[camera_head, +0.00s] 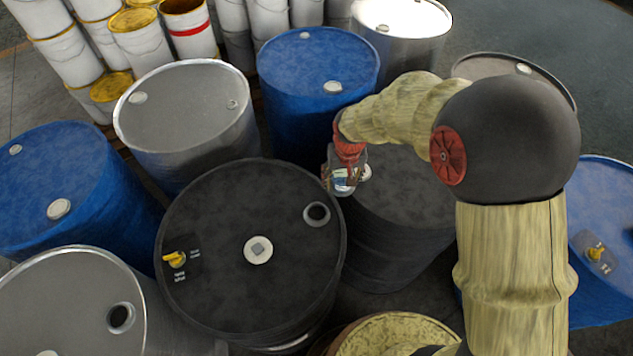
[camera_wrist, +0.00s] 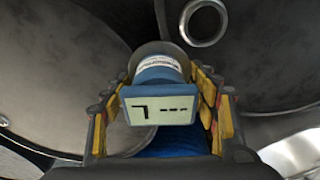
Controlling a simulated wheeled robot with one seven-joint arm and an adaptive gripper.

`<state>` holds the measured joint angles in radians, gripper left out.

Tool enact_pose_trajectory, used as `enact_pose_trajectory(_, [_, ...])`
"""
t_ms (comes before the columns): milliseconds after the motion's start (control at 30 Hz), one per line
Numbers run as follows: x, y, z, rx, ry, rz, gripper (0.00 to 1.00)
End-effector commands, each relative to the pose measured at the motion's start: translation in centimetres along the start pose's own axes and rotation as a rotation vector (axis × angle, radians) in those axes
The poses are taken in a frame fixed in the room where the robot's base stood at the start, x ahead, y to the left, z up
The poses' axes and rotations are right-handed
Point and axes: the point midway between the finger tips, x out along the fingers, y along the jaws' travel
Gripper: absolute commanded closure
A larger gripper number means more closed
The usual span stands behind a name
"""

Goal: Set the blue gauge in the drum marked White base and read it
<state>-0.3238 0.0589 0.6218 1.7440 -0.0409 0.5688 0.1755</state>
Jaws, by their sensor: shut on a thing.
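My gripper (camera_head: 345,172) is shut on the blue gauge (camera_wrist: 158,72), high over the drums. In the wrist view the gauge sits between both fingers; its display (camera_wrist: 160,110) shows an angular mark and three dashes. In the head view the gauge shows only small and partly covered at the fingers. The black drum (camera_head: 230,225) at the front centre has an open round hole (camera_head: 317,213) near its right rim, a closed centre cap and a yellow knob with small white lettering. A silver drum (camera_head: 60,300) at front left also has an open hole (camera_head: 121,318). I cannot read "White base" on any drum.
Blue drums (camera_head: 75,180) stand left, behind (camera_head: 318,60) and right (camera_head: 605,200); the right one has a yellow knob. A grey-topped drum (camera_head: 185,105) and a dark drum (camera_head: 400,205) stand close by. White pails (camera_head: 145,45) are stacked at back left. Gaps between drums are narrow.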

Motion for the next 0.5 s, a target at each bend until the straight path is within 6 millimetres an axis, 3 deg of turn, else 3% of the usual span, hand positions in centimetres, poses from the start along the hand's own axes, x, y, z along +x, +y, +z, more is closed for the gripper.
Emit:
enact_pose_trajectory(33, [-0.8, -2.0, 0.6, -0.027, 0.001, -0.004, 0.8])
enact_pose_trajectory(100, [-1.1, -4.1, 1.5, -0.051, 0.001, -0.008, 0.8])
enact_pose_trajectory(200, [-1.4, -6.2, 2.5, -0.076, 0.002, -0.011, 0.8])
enact_pose_trajectory(333, [-1.5, -7.6, 3.3, -0.092, 0.001, -0.014, 0.8])
enact_pose_trajectory(500, [-1.1, -7.9, 3.6, -0.095, 0.001, -0.015, 0.8])
